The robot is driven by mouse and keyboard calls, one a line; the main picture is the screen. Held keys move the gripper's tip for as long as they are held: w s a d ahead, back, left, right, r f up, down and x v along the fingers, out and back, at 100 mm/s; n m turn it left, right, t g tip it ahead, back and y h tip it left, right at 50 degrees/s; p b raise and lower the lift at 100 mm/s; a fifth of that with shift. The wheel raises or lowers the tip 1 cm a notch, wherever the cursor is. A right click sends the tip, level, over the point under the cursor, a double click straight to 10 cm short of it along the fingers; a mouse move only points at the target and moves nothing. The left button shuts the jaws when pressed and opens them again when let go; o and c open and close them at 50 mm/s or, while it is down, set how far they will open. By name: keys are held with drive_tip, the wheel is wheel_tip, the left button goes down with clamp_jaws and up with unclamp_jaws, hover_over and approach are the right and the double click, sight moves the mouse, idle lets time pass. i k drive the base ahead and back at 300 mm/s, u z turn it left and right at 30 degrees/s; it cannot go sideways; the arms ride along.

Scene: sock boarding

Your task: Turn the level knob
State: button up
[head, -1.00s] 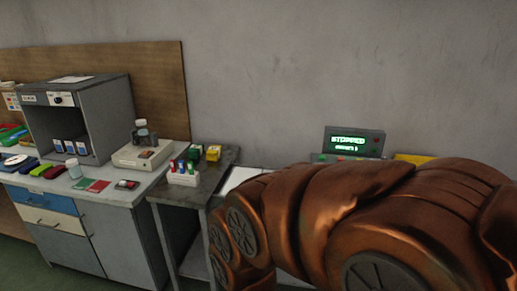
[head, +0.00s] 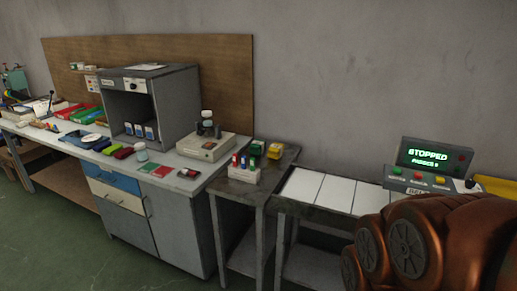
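A dark round knob (head: 133,86) sits on a white plate at the top front of the grey open-fronted box (head: 172,104) on the workbench. The label beside it is too small to read. Another small dark knob (head: 471,184) shows at the right end of the control panel (head: 420,187), under a display (head: 436,158) reading "STOPPED". I cannot tell which one is the level knob. My copper-coloured arm fills the lower right and hides part of the panel's table. My gripper is not in view.
A dark side table (head: 284,164) carries a rack of colored bottles (head: 245,172). White panels (head: 337,192) lie beside it. Green floor (head: 75,245) is open at lower left.

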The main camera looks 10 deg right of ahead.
sight(470, 183)
drive_tip(key=z, duration=1.25)
